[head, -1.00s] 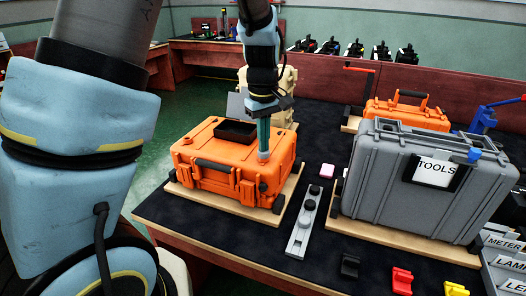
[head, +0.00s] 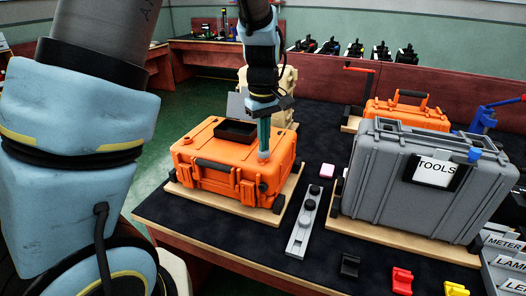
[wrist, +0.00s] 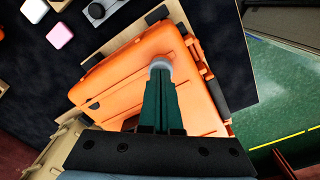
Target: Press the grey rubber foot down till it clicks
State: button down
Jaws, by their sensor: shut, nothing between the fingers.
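The orange case (head: 212,163) lies flat on a wooden board at the left of the bench, and it also shows in the wrist view (wrist: 125,75). The grey rubber foot (head: 263,155) is at the case's right-hand corner. In the wrist view the foot (wrist: 160,63) shows as a pale grey round rim just beyond my fingertips. My gripper (head: 264,146) points down on it with teal fingers shut and nothing between them. The fingertips appear to touch the foot and cover part of it. How deep the foot sits cannot be told.
A grey strip (head: 297,242) with black round pieces lies right of the case. The large grey TOOLS case (head: 375,188) stands further right. A black tray (head: 236,132) sits on the orange case near my gripper.

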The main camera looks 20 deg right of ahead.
jog(key=shift+s+a+f, duration=0.1)
jog(key=shift+s+f, duration=0.1)
jog(key=shift+f, duration=0.25)
jog(key=shift+s+a+f, duration=0.1)
jog(key=shift+s+f, duration=0.05)
jog(key=shift+f, duration=0.3)
jog(key=r+p, duration=0.2)
jog(key=shift+w+d+r+y+p, duration=0.2)
jog(key=shift+r+y+p, duration=0.1)
jog(key=shift+p, duration=0.1)
notch_tip(320, 180, up, 4)
jog(key=p, duration=0.3)
jog(key=shift+w+f, duration=0.1)
jog(key=s+a+r+m, duration=0.1)
jog(key=s+a+m, duration=0.1)
jog(key=a, duration=1.1)
jog(key=s+a+r+m+t, duration=0.1)
jog(key=s+a, duration=0.1)
jog(key=a, duration=1.1)
jog(key=shift+s+a+r+m, duration=0.15)
jog(key=shift+s+r+m, duration=0.1)
jog(key=shift+m, duration=0.15)
